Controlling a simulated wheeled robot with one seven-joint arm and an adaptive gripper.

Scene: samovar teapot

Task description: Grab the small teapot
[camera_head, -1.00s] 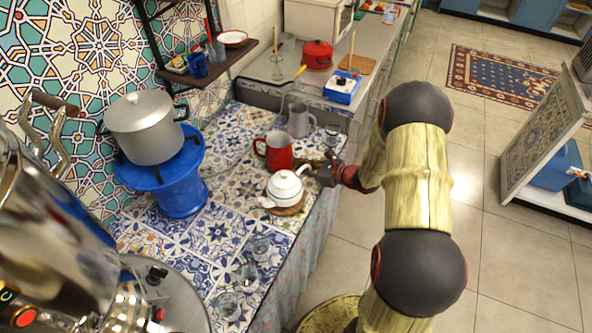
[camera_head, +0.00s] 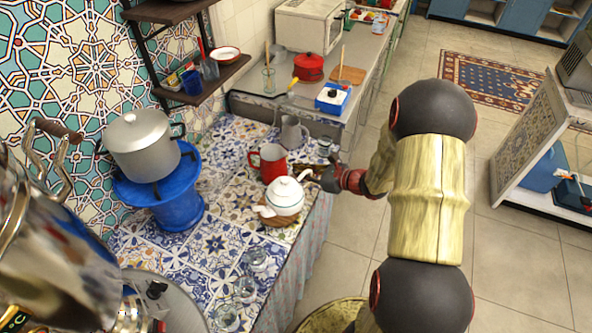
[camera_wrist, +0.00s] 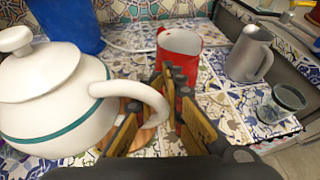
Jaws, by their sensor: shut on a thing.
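The small teapot (camera_head: 285,197) is white with a teal band and a lid. In the head view it is over a round wooden trivet (camera_head: 279,220) near the counter's right edge, with its spout to the left. I cannot tell whether it touches the trivet. In the wrist view the teapot (camera_wrist: 55,100) fills the left side, upright, its curved handle reaching between my fingers. My gripper (camera_head: 318,179) comes from the right and is shut on the handle; it also shows in the wrist view (camera_wrist: 172,98). The fingers hide part of the handle.
A red mug (camera_head: 270,162) stands just behind the teapot, close to my fingertips. A grey metal pitcher (camera_head: 291,132) is behind it. Several glasses (camera_head: 245,288) stand in front. A pot (camera_head: 142,145) on a blue stand (camera_head: 172,208) is left. The floor to the right is open.

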